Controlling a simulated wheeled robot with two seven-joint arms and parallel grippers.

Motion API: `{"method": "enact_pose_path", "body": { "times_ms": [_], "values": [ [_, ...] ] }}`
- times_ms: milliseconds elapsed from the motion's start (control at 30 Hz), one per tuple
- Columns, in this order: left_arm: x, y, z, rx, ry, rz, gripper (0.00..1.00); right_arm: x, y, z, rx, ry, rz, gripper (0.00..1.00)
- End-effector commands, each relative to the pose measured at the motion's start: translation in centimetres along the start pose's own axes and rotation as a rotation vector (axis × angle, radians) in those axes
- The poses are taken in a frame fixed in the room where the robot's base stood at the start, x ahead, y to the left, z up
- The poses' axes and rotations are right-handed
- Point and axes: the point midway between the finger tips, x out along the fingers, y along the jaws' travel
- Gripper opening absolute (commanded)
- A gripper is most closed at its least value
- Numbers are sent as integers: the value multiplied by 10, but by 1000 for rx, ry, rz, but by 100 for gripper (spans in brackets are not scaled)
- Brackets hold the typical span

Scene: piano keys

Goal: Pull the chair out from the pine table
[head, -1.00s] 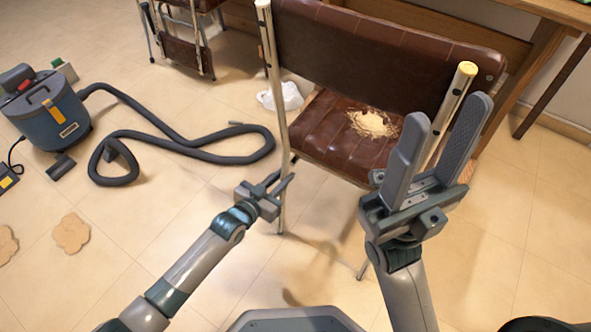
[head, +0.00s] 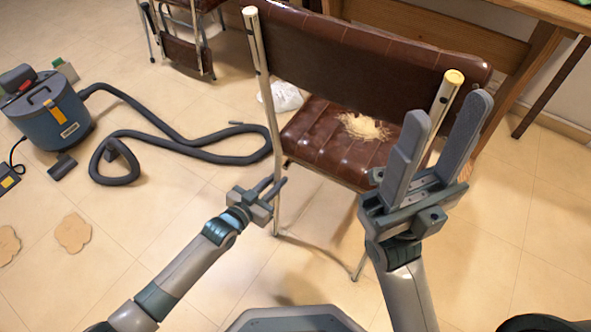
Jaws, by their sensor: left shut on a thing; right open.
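The chair (head: 365,65) has a dark brown padded back and seat and metal posts with pale caps. It stands upright with its back toward me, in front of the pine table (head: 544,50) at the upper right. A pale crumbly pile (head: 364,127) lies on the seat. My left gripper (head: 275,188) is shut on the chair's left post, low down below seat height. My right gripper (head: 440,140) is open, its fingers pointing up, with the right post (head: 446,95) showing between them. Whether the fingers touch that post cannot be told.
A blue vacuum cleaner (head: 58,112) stands at left, its dark hose (head: 190,155) looping across the floor close to the chair. A white crumpled thing (head: 284,97) lies behind the left post. Another chair (head: 185,45) is at the top.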

Motion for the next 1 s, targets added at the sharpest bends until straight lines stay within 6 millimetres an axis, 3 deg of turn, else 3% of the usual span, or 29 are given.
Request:
{"method": "enact_pose_path", "body": {
  "times_ms": [200,500,533,633,1000],
  "values": [
    [-12,-9,7,0,-12,-7,0,5,0,0,0,0,0,47],
    [-12,-9,8,-1,-11,-6,0,4,0,0,0,0,0,47],
    [-12,-9,8,0,-11,-6,24,4,0,0,0,0,0,47],
    [-12,-8,7,0,-9,-5,47,4,0,0,0,0,0,47],
    [-12,-6,4,1,-4,-2,47,6,0,0,0,0,0,47]
  ]
}}
